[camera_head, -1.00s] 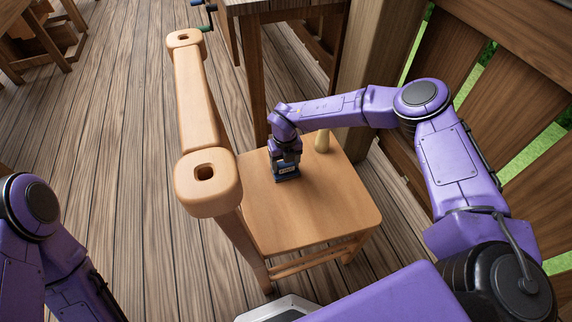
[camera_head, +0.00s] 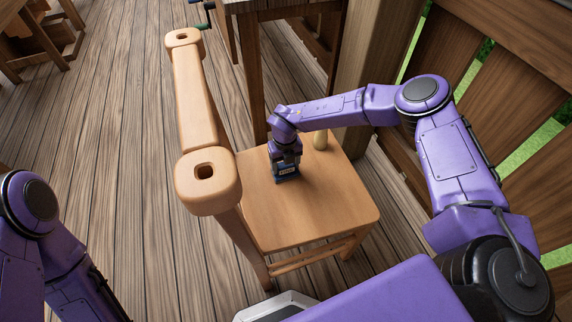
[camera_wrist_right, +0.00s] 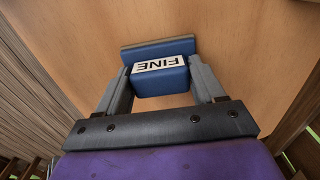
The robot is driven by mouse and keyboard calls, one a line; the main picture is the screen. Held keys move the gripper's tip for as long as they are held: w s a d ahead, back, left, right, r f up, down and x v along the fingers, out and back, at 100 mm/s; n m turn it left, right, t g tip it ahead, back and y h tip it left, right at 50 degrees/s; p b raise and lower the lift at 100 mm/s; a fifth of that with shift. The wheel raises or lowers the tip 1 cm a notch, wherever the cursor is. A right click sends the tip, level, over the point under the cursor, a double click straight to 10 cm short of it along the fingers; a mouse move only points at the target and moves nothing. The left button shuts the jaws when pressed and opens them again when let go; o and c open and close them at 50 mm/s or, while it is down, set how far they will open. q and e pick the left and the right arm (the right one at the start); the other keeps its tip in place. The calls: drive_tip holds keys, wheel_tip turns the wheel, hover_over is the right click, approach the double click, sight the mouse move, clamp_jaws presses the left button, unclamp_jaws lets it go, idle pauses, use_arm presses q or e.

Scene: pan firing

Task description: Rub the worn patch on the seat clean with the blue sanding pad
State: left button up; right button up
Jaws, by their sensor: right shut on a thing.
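The wooden chair's seat (camera_head: 318,213) lies flat below my right arm, with the chair back (camera_head: 195,95) on the left. My right gripper (camera_head: 287,168) points down over the seat and is shut on the blue sanding pad (camera_head: 286,178). In the right wrist view the pad (camera_wrist_right: 158,50) has a white "FINE" label and sits between the two grey fingers of my right gripper (camera_wrist_right: 162,82). Its wider base is against or just above the seat surface (camera_wrist_right: 235,40). I see no distinct worn patch; the pad and gripper may hide it. My left gripper is out of view.
A wooden table (camera_head: 283,8) stands behind the chair. A slatted wooden railing (camera_head: 515,90) is on the right. The front of the seat is clear.

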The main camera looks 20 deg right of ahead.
drive_tip(key=shift+w+b, duration=0.35)
drive_tip(key=shift+w, duration=0.3)
drive_tip(key=shift+s, duration=0.1)
drive_tip(key=shift+s+p, duration=0.6)
drive_tip(key=shift+s, duration=0.25)
drive_tip(key=shift+f, duration=0.1)
drive_tip(key=shift+w+b, duration=0.7)
drive_tip(key=shift+w, duration=0.2)
